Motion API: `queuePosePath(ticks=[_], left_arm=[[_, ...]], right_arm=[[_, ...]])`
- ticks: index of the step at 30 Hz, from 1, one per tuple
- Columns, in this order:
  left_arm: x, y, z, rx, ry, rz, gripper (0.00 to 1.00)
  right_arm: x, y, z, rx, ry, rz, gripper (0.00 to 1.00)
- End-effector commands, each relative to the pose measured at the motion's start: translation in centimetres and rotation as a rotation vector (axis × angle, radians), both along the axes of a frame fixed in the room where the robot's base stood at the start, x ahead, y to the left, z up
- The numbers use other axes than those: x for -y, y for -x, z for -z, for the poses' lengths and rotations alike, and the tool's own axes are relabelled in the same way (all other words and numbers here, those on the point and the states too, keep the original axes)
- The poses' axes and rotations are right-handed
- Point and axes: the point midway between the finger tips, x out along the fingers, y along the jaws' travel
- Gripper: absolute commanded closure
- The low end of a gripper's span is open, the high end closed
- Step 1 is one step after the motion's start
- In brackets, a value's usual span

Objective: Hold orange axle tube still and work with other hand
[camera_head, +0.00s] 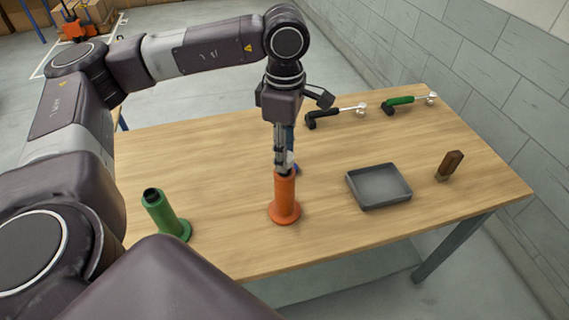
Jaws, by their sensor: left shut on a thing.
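The orange axle tube (285,203) stands upright on its round flange near the middle of the wooden table. My left gripper (282,168) points straight down at the top of the tube and is shut on it. The gripper's fingers hide part of the tube's upper end. A small blue and white thing (294,165) shows just behind the fingers, mostly hidden. My right gripper is not in this view.
A green tube (160,211) stands at the table's left front. A grey tray (379,187) lies right of the orange tube, with a brown-handled thing (450,165) beyond it. A black-handled tool (335,115) and a green-handled tool (408,103) lie at the back, by the block wall.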

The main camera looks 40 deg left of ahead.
Motion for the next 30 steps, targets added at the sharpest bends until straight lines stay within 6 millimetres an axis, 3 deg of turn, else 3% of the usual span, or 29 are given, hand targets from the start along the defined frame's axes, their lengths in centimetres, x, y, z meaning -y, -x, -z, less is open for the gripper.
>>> queuePosePath(ticks=[11,24,30], left_arm=[[0.0,0.0,-0.2,0.000,0.000,0.000,0.98],[0.0,0.0,-3.4,0.000,0.001,0.000,0.98],[0.0,0.0,-3.6,-0.001,0.000,0.000,0.98]], right_arm=[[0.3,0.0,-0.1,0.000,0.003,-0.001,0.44],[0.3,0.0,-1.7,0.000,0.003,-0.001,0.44],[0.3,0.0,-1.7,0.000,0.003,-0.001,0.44]])
